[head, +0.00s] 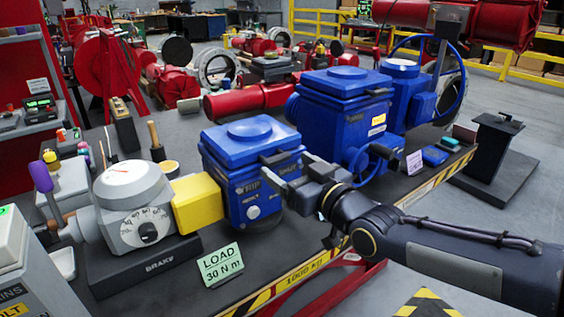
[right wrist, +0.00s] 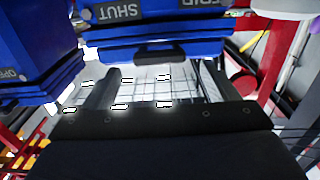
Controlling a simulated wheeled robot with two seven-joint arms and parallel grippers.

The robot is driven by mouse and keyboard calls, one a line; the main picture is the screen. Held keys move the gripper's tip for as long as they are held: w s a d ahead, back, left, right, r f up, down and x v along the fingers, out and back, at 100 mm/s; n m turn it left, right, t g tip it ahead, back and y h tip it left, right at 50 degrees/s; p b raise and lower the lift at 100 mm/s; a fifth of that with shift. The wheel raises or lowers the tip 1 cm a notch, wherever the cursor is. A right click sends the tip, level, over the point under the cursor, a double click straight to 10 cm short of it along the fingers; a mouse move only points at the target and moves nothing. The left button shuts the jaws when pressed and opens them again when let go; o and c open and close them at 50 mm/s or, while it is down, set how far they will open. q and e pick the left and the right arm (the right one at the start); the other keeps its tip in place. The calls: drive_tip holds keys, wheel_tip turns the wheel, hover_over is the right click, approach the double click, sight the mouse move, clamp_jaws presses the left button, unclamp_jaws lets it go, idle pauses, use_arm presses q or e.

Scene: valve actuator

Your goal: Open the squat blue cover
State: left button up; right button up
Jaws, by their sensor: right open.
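The squat blue housing (head: 247,185) stands on the dark bench, and its blue cover (head: 250,135) looks closed, with a raised round boss on top. A black handle (head: 281,156) sticks out from the cover's front edge. My right gripper (head: 290,173) is open just in front of this handle, with nothing between its fingers. In the right wrist view, the open fingers (right wrist: 157,88) point at the blue cover, and the black handle (right wrist: 158,54) lies beyond them, roughly centred. I cannot tell whether they touch. My left gripper is not in view.
A taller blue housing (head: 345,92) stands to the right and behind. A yellow coupling (head: 199,203) and a grey brake unit (head: 131,205) stand left of the squat housing. A green load card (head: 220,264) stands near the bench's striped front edge.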

sight(280, 160)
drive_tip(key=shift+x, duration=1.8)
